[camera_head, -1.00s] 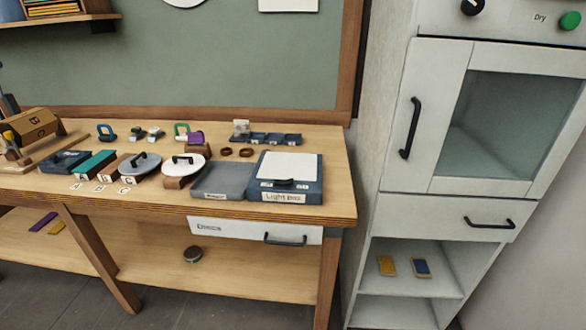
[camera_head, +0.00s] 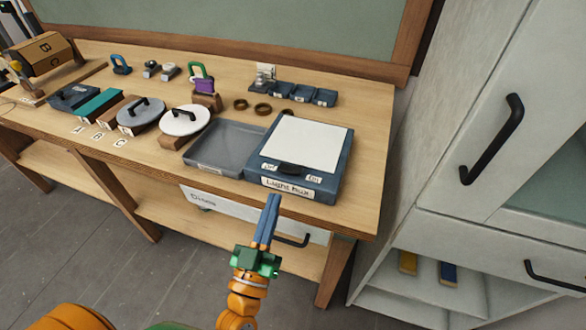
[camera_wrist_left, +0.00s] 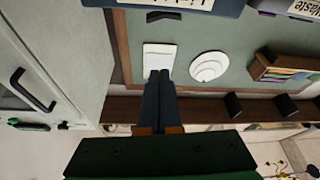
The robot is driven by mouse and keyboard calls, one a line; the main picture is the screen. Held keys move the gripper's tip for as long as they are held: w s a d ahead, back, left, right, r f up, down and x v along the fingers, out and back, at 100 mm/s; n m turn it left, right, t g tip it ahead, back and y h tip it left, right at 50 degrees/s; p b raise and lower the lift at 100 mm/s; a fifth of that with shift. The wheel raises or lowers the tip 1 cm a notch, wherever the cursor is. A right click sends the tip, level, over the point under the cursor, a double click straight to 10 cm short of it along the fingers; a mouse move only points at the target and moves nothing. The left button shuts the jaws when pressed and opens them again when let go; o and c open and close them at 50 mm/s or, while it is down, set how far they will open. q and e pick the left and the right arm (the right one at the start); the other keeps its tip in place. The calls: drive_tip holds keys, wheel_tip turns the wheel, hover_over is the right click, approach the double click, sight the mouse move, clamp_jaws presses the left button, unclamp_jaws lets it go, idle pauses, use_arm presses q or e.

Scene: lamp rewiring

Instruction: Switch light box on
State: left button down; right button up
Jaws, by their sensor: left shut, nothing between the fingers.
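The light box (camera_head: 302,157) sits at the right front of the workbench, a blue box with a white panel on top. Its front strip has an Off label, an On label and a black switch handle (camera_head: 290,169) that lies nearer the Off label. My left gripper (camera_head: 273,200) is shut and empty, its blue fingers pointing up just in front of the box's front edge, seemingly apart from it. In the left wrist view the shut fingers (camera_wrist_left: 158,75) point toward the wall, and a labelled box edge shows at the top. My right gripper is not in view.
A grey tray (camera_head: 227,148) stands directly left of the light box. Round lidded discs (camera_head: 184,121), brown rings (camera_head: 262,109) and small blue bins (camera_head: 303,93) lie around it. A drawer handle (camera_head: 293,241) is below the bench edge. A tall white cabinet (camera_head: 450,130) stands to the right.

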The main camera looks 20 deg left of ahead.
use_arm(q)
wheel_tip(320, 180, up, 4)
drive_tip(key=f+p, duration=0.1)
drive_tip(key=p, duration=0.2)
hover_over(290, 168)
drive_tip(key=s, duration=0.2)
drive_tip(key=f, duration=0.1)
drive_tip(key=f+b, duration=0.1)
drive_tip(key=f, duration=0.1)
drive_tip(key=shift+s+d+b, duration=0.15)
drive_tip(key=shift+d+b, duration=0.15)
drive_tip(key=shift+d, duration=0.05)
drive_tip(key=shift+s+d+f, duration=0.1)
drive_tip(key=shift+f, duration=0.35)
drive_tip(key=shift+f, duration=0.1)
